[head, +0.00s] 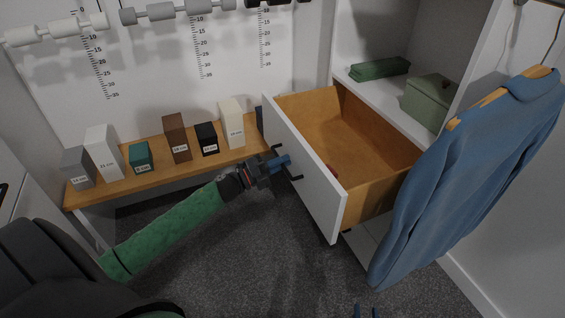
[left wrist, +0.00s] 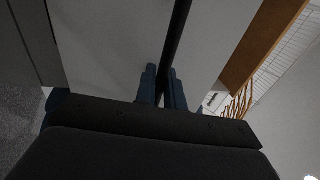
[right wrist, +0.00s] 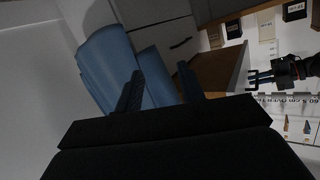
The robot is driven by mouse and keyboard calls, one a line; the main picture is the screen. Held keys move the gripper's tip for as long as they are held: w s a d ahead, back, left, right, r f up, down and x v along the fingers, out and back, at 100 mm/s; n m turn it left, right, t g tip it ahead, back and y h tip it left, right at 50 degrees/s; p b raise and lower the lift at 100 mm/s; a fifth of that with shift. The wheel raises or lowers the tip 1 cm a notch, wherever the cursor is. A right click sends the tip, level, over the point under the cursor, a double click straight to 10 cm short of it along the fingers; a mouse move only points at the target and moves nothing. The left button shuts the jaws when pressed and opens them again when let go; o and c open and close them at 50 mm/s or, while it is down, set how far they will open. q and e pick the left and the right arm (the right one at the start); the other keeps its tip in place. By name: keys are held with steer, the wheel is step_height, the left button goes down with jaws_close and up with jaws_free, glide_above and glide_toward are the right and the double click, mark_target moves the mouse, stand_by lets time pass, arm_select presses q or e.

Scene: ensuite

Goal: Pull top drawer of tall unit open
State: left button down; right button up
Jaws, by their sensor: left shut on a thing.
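A blue garment (head: 470,165) hangs at the unit's right, close to the drawer. A wooden bench (head: 110,188) with several labelled blocks runs along the wall. Carpet (head: 250,255) before the drawer is clear.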

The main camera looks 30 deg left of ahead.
arm_select(q)
steer(key=c, duration=1.8)
jaws_free()
steer(key=shift+c, duration=0.2)
